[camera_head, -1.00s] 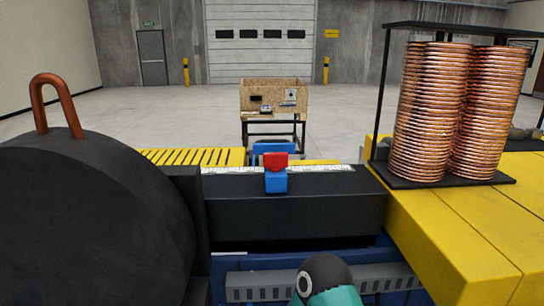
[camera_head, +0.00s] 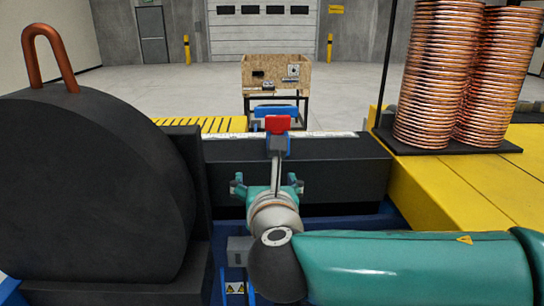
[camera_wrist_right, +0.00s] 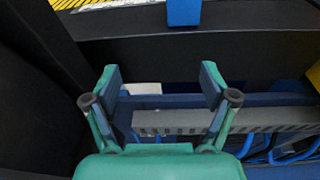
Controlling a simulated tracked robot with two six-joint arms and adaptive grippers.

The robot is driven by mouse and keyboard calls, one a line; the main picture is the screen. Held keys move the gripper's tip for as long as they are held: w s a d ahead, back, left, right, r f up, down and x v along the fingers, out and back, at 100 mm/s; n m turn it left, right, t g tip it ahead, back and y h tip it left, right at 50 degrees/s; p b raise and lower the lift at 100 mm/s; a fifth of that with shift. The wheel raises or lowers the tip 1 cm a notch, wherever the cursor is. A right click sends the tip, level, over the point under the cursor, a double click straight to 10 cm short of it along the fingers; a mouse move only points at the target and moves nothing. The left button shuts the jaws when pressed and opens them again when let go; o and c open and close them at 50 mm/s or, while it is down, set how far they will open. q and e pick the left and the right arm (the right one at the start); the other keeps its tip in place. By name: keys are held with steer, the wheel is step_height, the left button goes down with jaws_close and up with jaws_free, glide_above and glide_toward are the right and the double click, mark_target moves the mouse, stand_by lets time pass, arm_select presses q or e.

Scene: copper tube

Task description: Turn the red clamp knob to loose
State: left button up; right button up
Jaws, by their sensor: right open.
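The red clamp knob (camera_head: 278,124) sits on a small blue clamp block (camera_head: 284,141) on top of the long black beam. A blue block, likely the same clamp, shows at the top edge of the right wrist view (camera_wrist_right: 184,12); the red knob is outside that view. My right gripper (camera_head: 268,183) is open and empty, in front of the beam and below the knob, apart from it. Its two spread fingers also show in the right wrist view (camera_wrist_right: 161,84). My left gripper is not in view.
A large black rounded body (camera_head: 90,190) with a bent copper tube (camera_head: 50,48) on top stands at the left. The black beam (camera_head: 345,160) crosses the middle. Copper coils (camera_head: 430,75) stand on a yellow surface (camera_head: 450,190) at the right. A wooden crate (camera_head: 276,72) stands behind.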

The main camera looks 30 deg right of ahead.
steer(key=t+h, duration=0.1)
steer(key=h, duration=0.1)
glide_toward(277, 119)
steer(key=p+x, duration=0.2)
steer(key=x, duration=0.9)
steer(key=shift+d+p, duration=0.1)
steer(key=shift+p, duration=0.2)
